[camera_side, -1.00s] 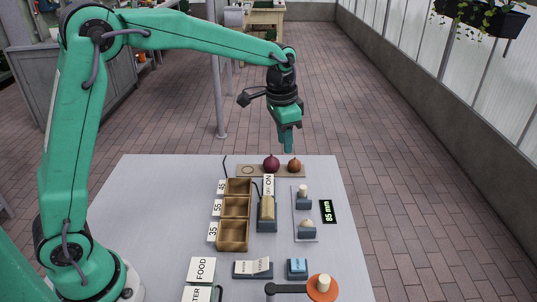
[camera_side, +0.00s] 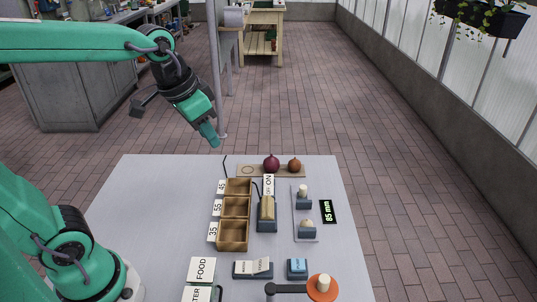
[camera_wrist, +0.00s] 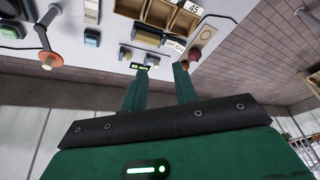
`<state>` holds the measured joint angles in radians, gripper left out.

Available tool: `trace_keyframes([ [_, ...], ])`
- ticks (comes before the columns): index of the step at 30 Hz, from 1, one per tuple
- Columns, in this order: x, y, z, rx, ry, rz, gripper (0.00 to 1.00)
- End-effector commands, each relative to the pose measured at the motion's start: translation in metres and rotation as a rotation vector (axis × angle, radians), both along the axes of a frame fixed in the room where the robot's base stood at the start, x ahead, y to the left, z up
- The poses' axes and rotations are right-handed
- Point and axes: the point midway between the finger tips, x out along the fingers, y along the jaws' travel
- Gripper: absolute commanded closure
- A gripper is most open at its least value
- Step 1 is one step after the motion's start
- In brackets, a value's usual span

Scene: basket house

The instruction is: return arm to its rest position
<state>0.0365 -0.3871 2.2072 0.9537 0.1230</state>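My green gripper (camera_side: 209,133) hangs in the air above and beyond the back left part of the table (camera_side: 150,205) in the side view, tilted down to the right. In the wrist view its two fingers (camera_wrist: 160,69) stand apart with nothing between them, so it is open and empty. The gripper touches nothing on the table.
The table carries three wooden bins (camera_side: 236,207), a wooden board (camera_side: 253,171) with a red onion (camera_side: 271,163) and a brown onion (camera_side: 294,165), a switch block (camera_side: 267,213), a grey tray (camera_side: 305,232), an "85 mm" display (camera_side: 328,212) and an orange disc (camera_side: 323,289). The table's left part is clear.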

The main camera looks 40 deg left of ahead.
Motion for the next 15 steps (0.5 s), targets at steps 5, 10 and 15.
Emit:
trace_keyframes([
  [5,-0.034,0.005,-0.004,-0.018,-0.049,0.057,0.71],
  [10,-0.061,0.009,-0.012,-0.036,-0.088,0.104,0.71],
  [15,-0.077,0.011,-0.020,-0.048,-0.114,0.136,0.71],
])
